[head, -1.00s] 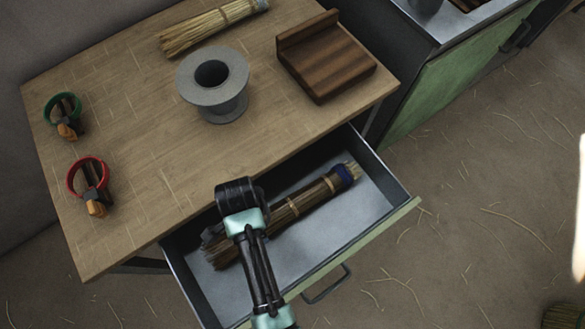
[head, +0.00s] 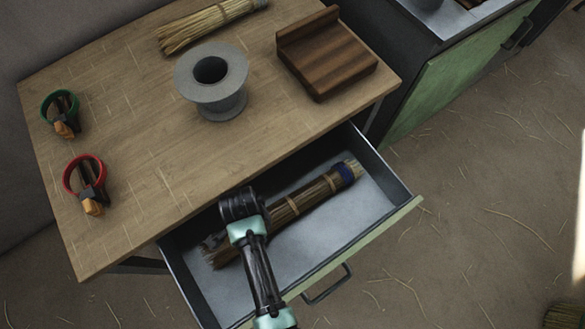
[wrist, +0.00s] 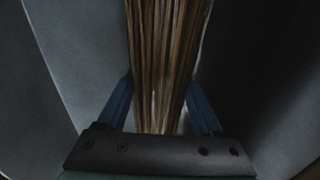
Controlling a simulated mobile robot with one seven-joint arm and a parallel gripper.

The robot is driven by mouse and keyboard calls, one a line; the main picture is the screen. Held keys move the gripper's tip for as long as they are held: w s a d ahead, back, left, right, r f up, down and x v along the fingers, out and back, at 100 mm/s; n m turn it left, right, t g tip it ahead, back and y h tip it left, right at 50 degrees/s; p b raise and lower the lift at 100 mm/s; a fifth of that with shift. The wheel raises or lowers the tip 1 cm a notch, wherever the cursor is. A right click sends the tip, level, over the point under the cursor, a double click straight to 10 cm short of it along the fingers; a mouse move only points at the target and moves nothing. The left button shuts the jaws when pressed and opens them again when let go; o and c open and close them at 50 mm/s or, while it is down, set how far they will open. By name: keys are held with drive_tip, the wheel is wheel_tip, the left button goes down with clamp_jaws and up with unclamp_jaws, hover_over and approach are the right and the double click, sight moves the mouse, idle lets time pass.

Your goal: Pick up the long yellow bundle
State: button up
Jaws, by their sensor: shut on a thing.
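The long yellow bundle (head: 289,208) of straw lies diagonally in the open drawer (head: 374,193). It has pale bindings and a dark blue band near its upper right end. In the head view my wrist covers part of its lower left half and hides the fingers. In the wrist view the blue fingers of my gripper (wrist: 160,88) stand on both sides of the bundle (wrist: 167,45), shut on its stalks. I cannot tell whether the bundle is clear of the drawer floor.
On the table (head: 130,155) are another straw bundle (head: 205,27), a grey spool (head: 213,85), a dark wooden block (head: 330,60) and two tools with a green ring (head: 60,108) and a red ring (head: 85,180). The drawer walls surround my gripper closely.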

drive_tip(key=shift+c, duration=1)
